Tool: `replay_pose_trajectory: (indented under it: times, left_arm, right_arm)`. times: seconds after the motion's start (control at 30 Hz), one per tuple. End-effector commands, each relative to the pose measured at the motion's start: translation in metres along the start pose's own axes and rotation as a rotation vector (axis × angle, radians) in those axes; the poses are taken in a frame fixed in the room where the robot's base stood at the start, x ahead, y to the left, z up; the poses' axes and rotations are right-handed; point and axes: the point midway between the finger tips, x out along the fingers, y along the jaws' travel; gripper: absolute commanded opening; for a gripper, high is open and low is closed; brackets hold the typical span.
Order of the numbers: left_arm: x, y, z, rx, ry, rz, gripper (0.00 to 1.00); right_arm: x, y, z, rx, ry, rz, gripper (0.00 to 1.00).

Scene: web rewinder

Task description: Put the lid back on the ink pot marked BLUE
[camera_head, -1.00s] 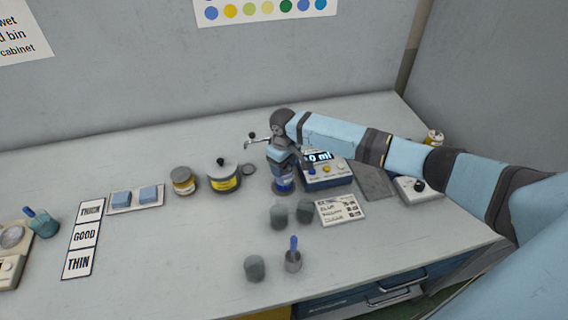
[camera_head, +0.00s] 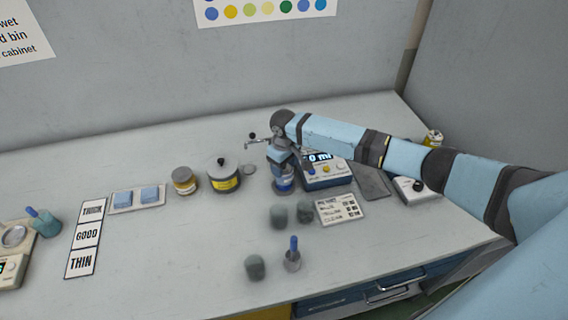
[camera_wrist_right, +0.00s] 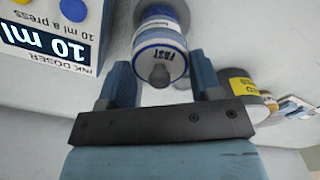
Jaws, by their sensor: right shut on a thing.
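My right gripper (camera_head: 284,172) points down beside the ink doser and is shut on a blue-and-white pot (camera_head: 284,186). In the right wrist view the fingers (camera_wrist_right: 160,80) flank this pot (camera_wrist_right: 158,48). Its end towards me reads FAST and has a dark grey knob. I cannot read the word BLUE on it, nor tell whether its top is a separate lid. A small flat grey disc (camera_head: 249,169) lies on the table to its left. A larger dark pot with a yellow label (camera_head: 223,180) has a knobbed lid. My left gripper is out of view.
The doser (camera_head: 325,174), reading 10 ml, stands just right of the gripper. A yellow-labelled jar (camera_head: 185,182) is at the left. Grey cups (camera_head: 279,217) and a printed card (camera_head: 340,209) are in front. The table's front left middle is clear.

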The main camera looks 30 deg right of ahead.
Motion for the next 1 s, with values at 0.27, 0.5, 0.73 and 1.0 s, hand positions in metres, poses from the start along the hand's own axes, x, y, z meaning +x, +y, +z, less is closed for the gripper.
replay_pose_trajectory:
  times: [0.27, 0.5, 0.73, 1.0]
  left_arm:
    - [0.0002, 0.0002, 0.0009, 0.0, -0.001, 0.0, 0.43]
    - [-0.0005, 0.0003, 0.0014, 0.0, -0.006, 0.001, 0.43]
    - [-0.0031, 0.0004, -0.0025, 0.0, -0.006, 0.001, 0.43]
    - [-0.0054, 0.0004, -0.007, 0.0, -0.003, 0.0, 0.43]
  right_arm:
    - [0.0002, 0.0, 0.0, 0.0, 0.0, 0.0, 0.37]
    - [-0.0006, 0.0, 0.0, 0.0, 0.0, 0.0, 0.37]
    - [-0.0013, 0.0, 0.0, 0.0, 0.0, 0.0, 0.37]
    - [-0.0005, 0.0002, 0.0002, 0.0, 0.0, 0.0, 0.37]
